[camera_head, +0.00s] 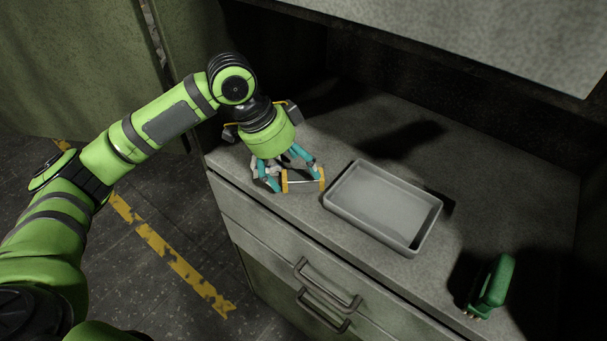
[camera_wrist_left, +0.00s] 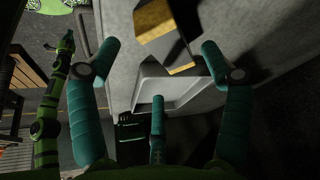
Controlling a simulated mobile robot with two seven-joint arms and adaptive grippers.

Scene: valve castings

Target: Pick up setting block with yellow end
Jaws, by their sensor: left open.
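The setting block (camera_head: 304,185) lies near the front edge of the grey worktop, to the left of the tray. It is a grey block with a yellow band at each end. My left gripper (camera_head: 293,178) is over the block with its teal fingers spread, and it partly hides the block. In the left wrist view the block (camera_wrist_left: 168,42) shows at the top, beyond and between the open fingers (camera_wrist_left: 158,60). I cannot tell whether a finger touches it.
A shallow grey tray (camera_head: 340,211) sits just right of the block and looks empty. A green brush-like object (camera_head: 495,284) stands farther right. Drawers with handles (camera_head: 327,284) front the worktop, and a cabinet overhangs its back. Worktop behind the tray is clear.

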